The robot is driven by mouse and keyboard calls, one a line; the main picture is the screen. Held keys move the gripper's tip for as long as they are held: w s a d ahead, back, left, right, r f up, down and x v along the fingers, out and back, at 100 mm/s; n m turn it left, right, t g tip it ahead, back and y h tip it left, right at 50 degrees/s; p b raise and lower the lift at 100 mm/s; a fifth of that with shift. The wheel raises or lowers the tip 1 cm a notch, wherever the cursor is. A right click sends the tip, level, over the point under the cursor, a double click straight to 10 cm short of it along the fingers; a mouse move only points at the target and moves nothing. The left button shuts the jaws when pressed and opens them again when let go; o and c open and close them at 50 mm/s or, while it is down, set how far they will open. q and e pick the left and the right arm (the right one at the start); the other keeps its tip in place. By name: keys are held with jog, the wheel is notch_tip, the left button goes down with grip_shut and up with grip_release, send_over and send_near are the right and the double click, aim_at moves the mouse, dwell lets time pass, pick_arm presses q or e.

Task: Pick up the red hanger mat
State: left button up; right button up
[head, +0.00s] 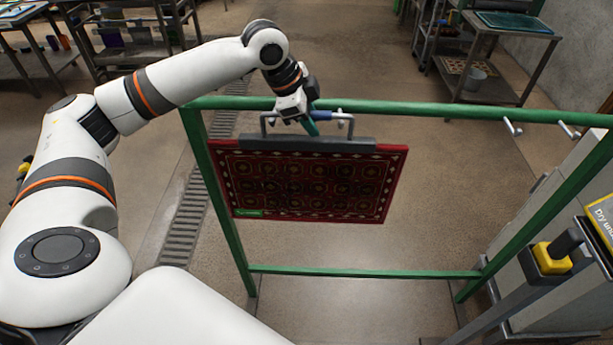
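The red hanger mat (306,183) is a dark red patterned rug with a grey clamp bar (290,143) along its top edge. It hangs upright at the green rack (408,108), below the rack's top bar. A metal handle with a blue grip (330,115) rises from the clamp bar. My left gripper (311,124) points down at this handle, at the rack's top bar. Its fingertips are small and partly hidden, and I cannot tell whether they are closed on the handle. My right gripper is not in view.
Empty metal hooks (512,127) sit on the right part of the rack's top bar. Tables stand at the back.

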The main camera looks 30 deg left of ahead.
pick_arm(q)
jog(key=shift+w+f, duration=0.1)
jog(key=shift+f, duration=0.2)
jog(key=shift+d, duration=0.1)
grip_shut()
jog(key=shift+r, duration=0.1)
dwell(0.9)
jog(key=shift+w+r, duration=0.1)
